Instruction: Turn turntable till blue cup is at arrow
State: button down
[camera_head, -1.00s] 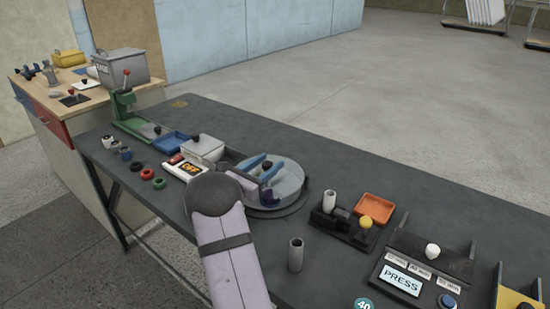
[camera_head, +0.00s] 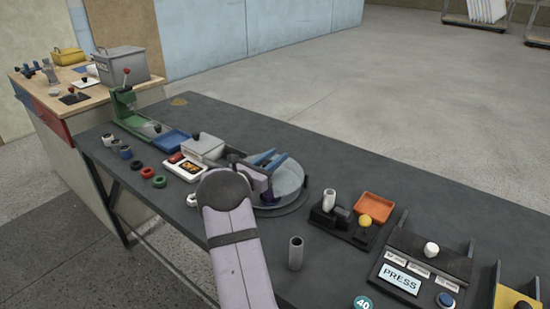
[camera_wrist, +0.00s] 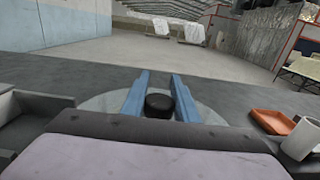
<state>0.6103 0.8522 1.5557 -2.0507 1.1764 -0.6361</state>
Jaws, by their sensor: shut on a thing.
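The turntable is a round pale grey disc (camera_head: 291,181) on a dark base, right of my arm in the head view. It also shows in the wrist view (camera_wrist: 98,103). My gripper (camera_head: 270,162) is over the disc, its blue fingers on either side of a black knob (camera_wrist: 158,104), which shows in the wrist view. The gripper is shut on this knob. I cannot make out a blue cup or an arrow on the turntable; my gripper and arm cover part of it.
A grey lidded box (camera_head: 204,148) and a small display panel (camera_head: 187,168) stand left of the turntable. A black holder with a yellow ball (camera_head: 365,221) and an orange tray (camera_head: 373,206) are to the right. A grey tube (camera_head: 296,253) stands in front.

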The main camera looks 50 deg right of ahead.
jog(key=shift+s+m+g, duration=0.15)
jog(key=shift+m+g, duration=0.35)
jog(key=shift+g, duration=0.3)
jog(key=shift+s+a+f+m+g+y+b, duration=0.1)
jog(key=shift+s+m+g+y+b, duration=0.1)
jog(key=shift+m+g, duration=0.4)
jog(key=shift+s+r+m+g+y+b, duration=0.15)
jog(key=shift+m+g+b, duration=0.15)
jog(key=shift+g, duration=0.5)
jog(key=shift+s+a+f+m+g+y+b, duration=0.1)
jog(key=shift+f+m+g+y+b, duration=0.05)
jog(key=shift+m+g, duration=0.45)
jog(key=shift+s+m+g+y, duration=0.25)
jog(key=shift+m+g+y, duration=0.35)
jog(key=shift+g, duration=0.7)
jog(key=shift+s+a+m+g+b, duration=0.1)
jog(key=shift+s+m+g+b, duration=0.05)
jog(key=shift+m+g+b, duration=0.2)
jog(key=c, duration=1.4)
grip_release()
jog(key=shift+b+v, duration=0.4)
jog(key=shift+v, duration=3.3)
